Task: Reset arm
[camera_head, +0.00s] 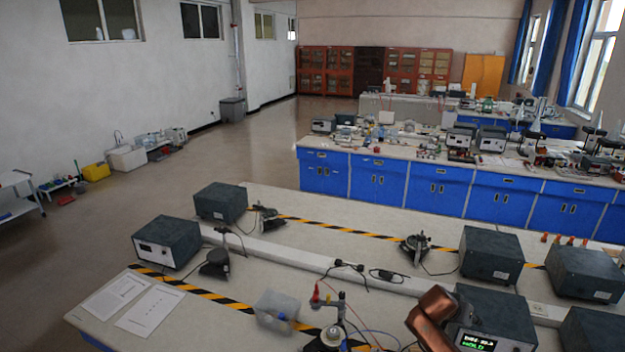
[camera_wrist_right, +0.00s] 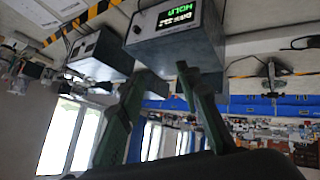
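My right gripper (camera_wrist_right: 163,72) shows in the right wrist view, with its two dark green fingers spread apart and nothing between them. That view is turned upside down. Beyond the fingertips is a grey instrument box (camera_wrist_right: 170,48) with a lit green display; it also shows in the head view (camera_head: 508,305) at the bottom right. Whether the fingertips touch the box cannot be told. A copper-coloured arm part of mine reaches in at the bottom of the head view, just left of this box. My left gripper is not in view.
The near bench (camera_head: 232,272) carries several grey boxes, a meter box (camera_head: 167,242), a clear container (camera_head: 277,311), a small stand (camera_head: 332,335), cables and two paper sheets (camera_head: 150,309). Blue-fronted benches (camera_head: 440,192) stand behind. The floor (camera_head: 120,215) at left is mostly clear.

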